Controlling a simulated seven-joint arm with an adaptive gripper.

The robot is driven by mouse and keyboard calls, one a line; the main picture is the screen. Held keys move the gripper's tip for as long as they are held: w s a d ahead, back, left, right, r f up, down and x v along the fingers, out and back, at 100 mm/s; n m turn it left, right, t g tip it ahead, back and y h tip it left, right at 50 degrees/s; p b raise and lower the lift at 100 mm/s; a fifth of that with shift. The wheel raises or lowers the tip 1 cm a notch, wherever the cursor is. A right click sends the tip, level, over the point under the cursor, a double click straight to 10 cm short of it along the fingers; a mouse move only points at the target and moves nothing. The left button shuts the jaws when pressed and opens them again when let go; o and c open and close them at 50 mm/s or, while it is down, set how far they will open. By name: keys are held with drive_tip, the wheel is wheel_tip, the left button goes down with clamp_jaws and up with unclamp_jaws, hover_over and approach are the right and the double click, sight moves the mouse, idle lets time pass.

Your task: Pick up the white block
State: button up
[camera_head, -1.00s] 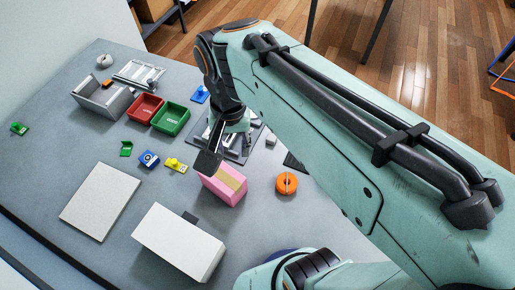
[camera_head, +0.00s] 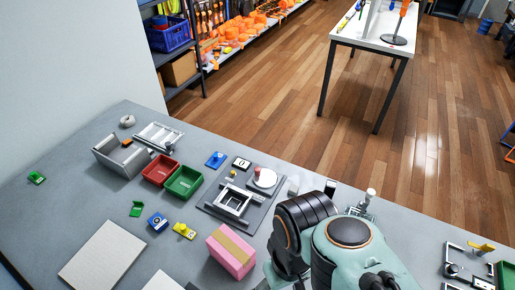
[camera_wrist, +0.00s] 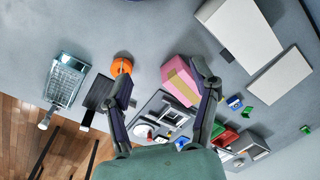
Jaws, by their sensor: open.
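Two white things could be the white block, and I cannot tell which is meant. A large white box (camera_wrist: 240,32) lies at the upper right in the wrist view; in the head view its top corner (camera_head: 162,281) shows at the bottom edge. A small whitish block (camera_head: 293,187) stands right of the grey panel in the head view. My gripper (camera_wrist: 163,78) is open and empty in the wrist view, its fingers spread above the table, apart from the large box. The gripper is hidden or out of frame in the head view.
A pink box (camera_head: 230,250) with a tan stripe lies near my right finger in the wrist view. An orange ring (camera_wrist: 121,66) lies near the left finger. Red (camera_head: 160,170) and green (camera_head: 184,181) bins, a grey panel (camera_head: 215,208) and a flat white board (camera_head: 103,254) occupy the table.

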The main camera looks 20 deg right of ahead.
drive_tip(key=w+d+r+n+t, duration=0.2)
drive_tip(key=w+n, duration=0.2)
drive_tip(key=w, duration=0.6)
drive_tip(key=w+d+r+n+t, duration=0.15)
drive_tip(key=w+n, duration=0.25)
drive_tip(key=w, duration=0.6)
drive_tip(key=w+d+f+h, duration=0.1)
drive_tip(key=w+d+f, duration=0.4)
drive_tip(key=w+f, duration=0.35)
drive_tip(key=s+d+f+g, duration=0.1)
drive_tip(key=f, duration=0.3)
drive_tip(key=d+f+g, duration=0.1)
drive_tip(key=f, duration=0.4)
drive_tip(key=s+d+f+g, duration=0.1)
drive_tip(key=d+f, duration=0.1)
drive_tip(key=f, duration=0.2)
drive_tip(key=shift+s+f, duration=0.3)
wheel_tip(320, 180, down, 6)
drive_tip(key=shift+r, duration=0.1)
drive_tip(key=c, duration=0.9)
